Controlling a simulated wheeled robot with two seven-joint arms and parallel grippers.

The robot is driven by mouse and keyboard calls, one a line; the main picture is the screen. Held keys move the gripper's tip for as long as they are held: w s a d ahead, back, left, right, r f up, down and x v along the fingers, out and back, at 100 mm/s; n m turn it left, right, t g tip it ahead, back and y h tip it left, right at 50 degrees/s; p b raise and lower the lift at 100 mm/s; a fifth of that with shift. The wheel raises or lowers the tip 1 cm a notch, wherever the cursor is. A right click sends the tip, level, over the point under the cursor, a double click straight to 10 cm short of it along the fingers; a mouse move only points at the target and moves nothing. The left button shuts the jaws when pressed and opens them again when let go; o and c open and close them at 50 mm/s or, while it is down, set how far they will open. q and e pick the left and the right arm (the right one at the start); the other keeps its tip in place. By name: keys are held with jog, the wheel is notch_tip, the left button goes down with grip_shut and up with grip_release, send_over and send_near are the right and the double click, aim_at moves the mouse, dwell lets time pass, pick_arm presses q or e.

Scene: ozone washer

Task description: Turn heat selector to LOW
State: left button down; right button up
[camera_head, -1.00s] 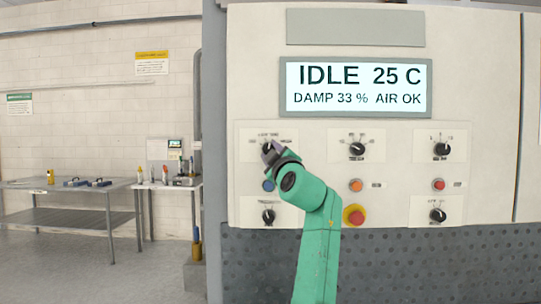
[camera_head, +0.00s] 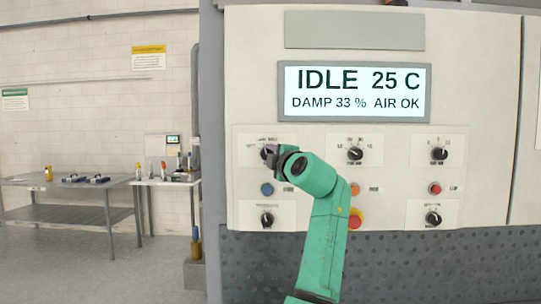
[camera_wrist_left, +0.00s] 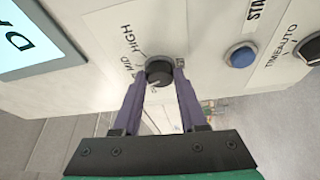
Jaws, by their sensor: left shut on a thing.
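The heat selector is a round black knob (camera_wrist_left: 158,72) on a cream plate. The words HIGH and MID show beside it in the left wrist view; a LOW label is not readable. My left gripper (camera_wrist_left: 160,80) is shut on the knob, with one purple finger on each side of it. In the head view my left gripper (camera_head: 271,153) is at the upper left plate of the panel and hides most of the knob. I cannot clearly tell where the knob points. My right gripper is not in view.
A blue button (camera_head: 267,189) and a lower knob (camera_head: 267,219) sit below the gripper. An upper middle knob (camera_head: 355,154) and a red emergency button (camera_head: 355,220) are to the right. The display (camera_head: 354,92) reads IDLE 25 C. A bench (camera_head: 70,180) stands far left.

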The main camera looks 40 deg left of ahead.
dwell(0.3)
pick_arm(q)
jog(key=shift+c, duration=2.2)
grip_release()
jog(key=shift+d, duration=0.1)
jog(key=r+b+v, duration=0.1)
jog(key=b+v, duration=0.5)
jog(key=v, duration=0.8)
jog(key=shift+f, duration=0.45)
jog(key=shift+s+d, duration=0.1)
jog(key=shift+d, duration=0.05)
